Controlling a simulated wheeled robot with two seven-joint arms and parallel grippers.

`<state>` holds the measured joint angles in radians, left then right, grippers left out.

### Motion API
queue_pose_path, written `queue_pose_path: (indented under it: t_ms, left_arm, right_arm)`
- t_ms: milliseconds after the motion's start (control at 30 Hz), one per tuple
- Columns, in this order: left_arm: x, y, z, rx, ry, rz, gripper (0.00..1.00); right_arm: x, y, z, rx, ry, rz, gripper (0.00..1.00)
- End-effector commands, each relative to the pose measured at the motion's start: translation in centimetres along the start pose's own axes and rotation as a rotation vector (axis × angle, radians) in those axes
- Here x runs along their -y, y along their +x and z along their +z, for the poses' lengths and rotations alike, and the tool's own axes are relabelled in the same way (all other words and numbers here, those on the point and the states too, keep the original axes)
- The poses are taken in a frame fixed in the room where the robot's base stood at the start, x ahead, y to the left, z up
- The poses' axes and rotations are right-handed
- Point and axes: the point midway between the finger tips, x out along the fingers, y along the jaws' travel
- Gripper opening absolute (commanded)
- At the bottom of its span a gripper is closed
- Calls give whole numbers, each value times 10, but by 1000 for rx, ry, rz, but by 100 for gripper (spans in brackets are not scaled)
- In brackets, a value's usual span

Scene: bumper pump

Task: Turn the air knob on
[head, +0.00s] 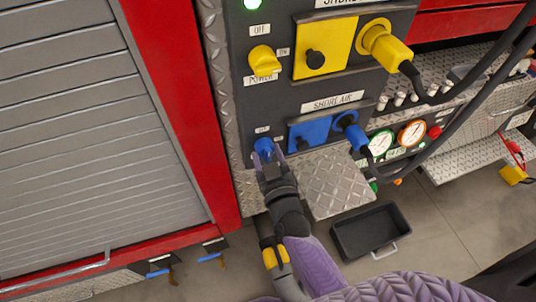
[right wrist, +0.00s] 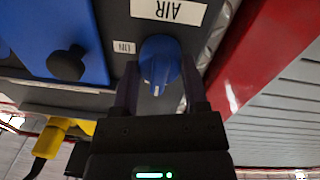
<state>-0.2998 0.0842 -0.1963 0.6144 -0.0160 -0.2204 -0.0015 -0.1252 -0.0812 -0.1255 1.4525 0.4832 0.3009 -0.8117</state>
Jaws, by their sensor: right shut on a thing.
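My left gripper is not in view.
A blue shore air plate (head: 311,132) with a plugged blue connector (head: 352,130) and dark hose is just right. Above are the yellow power knob (head: 264,61) and yellow plug (head: 384,45). A diamond-plate ledge (head: 332,182) juts below. A black bin (head: 370,232) is on the floor.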

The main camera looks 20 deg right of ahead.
Motion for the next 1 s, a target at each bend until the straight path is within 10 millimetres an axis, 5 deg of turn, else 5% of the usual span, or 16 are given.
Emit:
queue_pose_path:
  t_ms: [367, 1000]
  left_arm:
    - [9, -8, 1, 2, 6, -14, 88]
    - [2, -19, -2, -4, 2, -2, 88]
  right_arm:
    - [0, 0, -1, 13, 206, -4, 0]
    - [0, 0, -1, 49, 813, -13, 0]
